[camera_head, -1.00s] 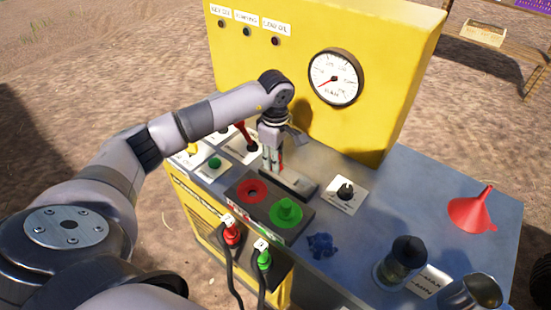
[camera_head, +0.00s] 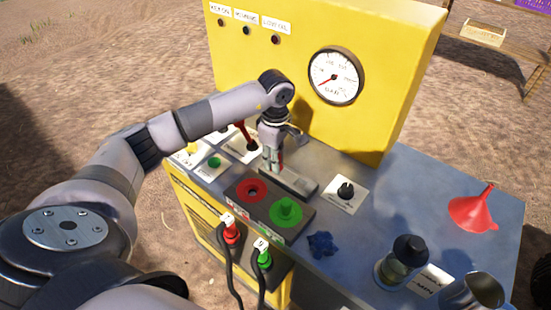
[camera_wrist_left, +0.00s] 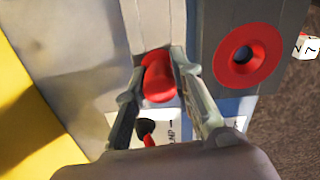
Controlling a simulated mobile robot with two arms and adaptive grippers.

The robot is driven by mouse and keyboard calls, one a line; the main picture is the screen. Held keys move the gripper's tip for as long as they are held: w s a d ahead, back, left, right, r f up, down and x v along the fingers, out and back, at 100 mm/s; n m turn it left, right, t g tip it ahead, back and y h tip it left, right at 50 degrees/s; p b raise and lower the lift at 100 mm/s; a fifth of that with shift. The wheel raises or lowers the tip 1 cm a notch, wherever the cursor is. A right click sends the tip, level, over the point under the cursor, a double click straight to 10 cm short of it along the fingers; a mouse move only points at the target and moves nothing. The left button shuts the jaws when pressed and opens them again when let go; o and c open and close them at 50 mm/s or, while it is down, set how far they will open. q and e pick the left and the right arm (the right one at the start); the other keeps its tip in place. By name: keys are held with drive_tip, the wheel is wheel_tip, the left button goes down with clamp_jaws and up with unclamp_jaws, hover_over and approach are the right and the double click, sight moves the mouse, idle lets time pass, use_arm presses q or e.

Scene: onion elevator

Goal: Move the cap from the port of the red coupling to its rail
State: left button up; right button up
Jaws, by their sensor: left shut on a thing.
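My left gripper (camera_head: 272,167) is shut on the red cap (camera_wrist_left: 158,82), which sits between its fingertips in the left wrist view. In the head view the fingers mostly hide the cap. The gripper points down over the left end of the pale rail (camera_head: 296,184) behind the ports; I cannot tell whether the cap touches the rail. The red port (camera_head: 252,190) is uncovered, a red ring around a dark hole. It also shows right of the gripper in the left wrist view (camera_wrist_left: 248,54). My right gripper is not in view.
A red-handled lever (camera_head: 246,138) stands close left of the gripper, with the yellow gauge panel (camera_head: 295,70) behind. A black knob (camera_head: 345,190), blue object (camera_head: 321,244) and red funnel (camera_head: 474,212) are to the right.

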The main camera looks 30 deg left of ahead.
use_arm(q)
drive_tip(key=o, duration=1)
drive_tip(key=shift+o, duration=0.6)
drive_tip(key=shift+o, duration=1.4)
drive_tip(key=shift+r+p, duration=2.05)
drive_tip(key=shift+r, duration=1.45)
